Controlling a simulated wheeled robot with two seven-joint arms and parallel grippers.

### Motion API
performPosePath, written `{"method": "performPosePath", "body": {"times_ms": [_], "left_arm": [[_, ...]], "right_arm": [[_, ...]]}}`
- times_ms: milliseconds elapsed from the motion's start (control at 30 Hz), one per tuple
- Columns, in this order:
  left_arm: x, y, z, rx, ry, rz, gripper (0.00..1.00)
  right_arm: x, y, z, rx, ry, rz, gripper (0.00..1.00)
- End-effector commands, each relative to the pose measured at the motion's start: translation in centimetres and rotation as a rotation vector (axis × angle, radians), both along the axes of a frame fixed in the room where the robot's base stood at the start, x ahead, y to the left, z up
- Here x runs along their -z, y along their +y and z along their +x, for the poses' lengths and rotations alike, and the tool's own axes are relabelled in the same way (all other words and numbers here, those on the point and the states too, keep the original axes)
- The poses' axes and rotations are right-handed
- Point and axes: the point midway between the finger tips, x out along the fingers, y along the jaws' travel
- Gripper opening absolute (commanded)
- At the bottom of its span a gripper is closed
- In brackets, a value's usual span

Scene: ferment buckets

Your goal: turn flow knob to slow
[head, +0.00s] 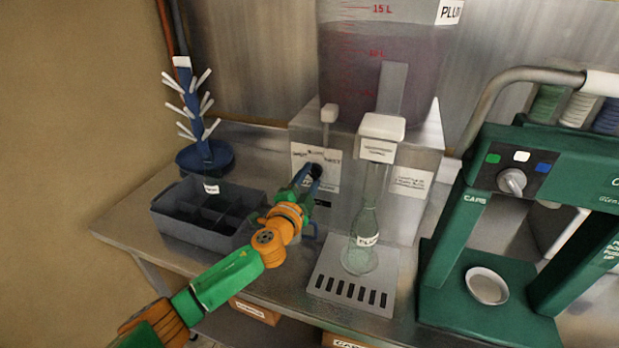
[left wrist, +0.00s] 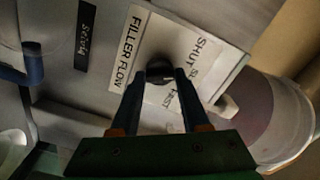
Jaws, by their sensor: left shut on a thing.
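The flow knob (head: 316,170) is a small black knob on a white label plate (head: 329,187) on the front of the filler box (head: 419,211). In the left wrist view the knob (left wrist: 159,70) sits between the fingertips, beside a label reading "FILLER FLOW" and a scale with "SHUT" and other words, partly hidden. My left gripper (head: 311,176) is shut on the knob; its two blue fingers also show in the left wrist view (left wrist: 160,74). Which mark the knob points at cannot be told. My right gripper is not in view.
A clear bottle (head: 364,240) stands under the filler head on a slotted drip tray (head: 348,292), right of my left arm. A grey divided crate (head: 180,226) and a blue drying tree (head: 206,155) stand to the left. A green capping machine (head: 468,225) stands to the right.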

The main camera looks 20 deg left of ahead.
Motion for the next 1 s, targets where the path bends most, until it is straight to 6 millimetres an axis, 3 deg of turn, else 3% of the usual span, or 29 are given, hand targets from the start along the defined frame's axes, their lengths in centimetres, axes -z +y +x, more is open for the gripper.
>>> {"method": "performPosePath", "body": {"times_ms": [500, 1000], "left_arm": [[-0.46, 0.1, 0.06, -0.004, -0.019, 0.375, 0.0], [-0.52, 0.14, 0.09, -0.005, -0.025, 0.492, 0.0]], "right_arm": [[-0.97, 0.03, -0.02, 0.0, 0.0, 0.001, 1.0], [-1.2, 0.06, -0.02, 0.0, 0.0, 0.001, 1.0]]}}
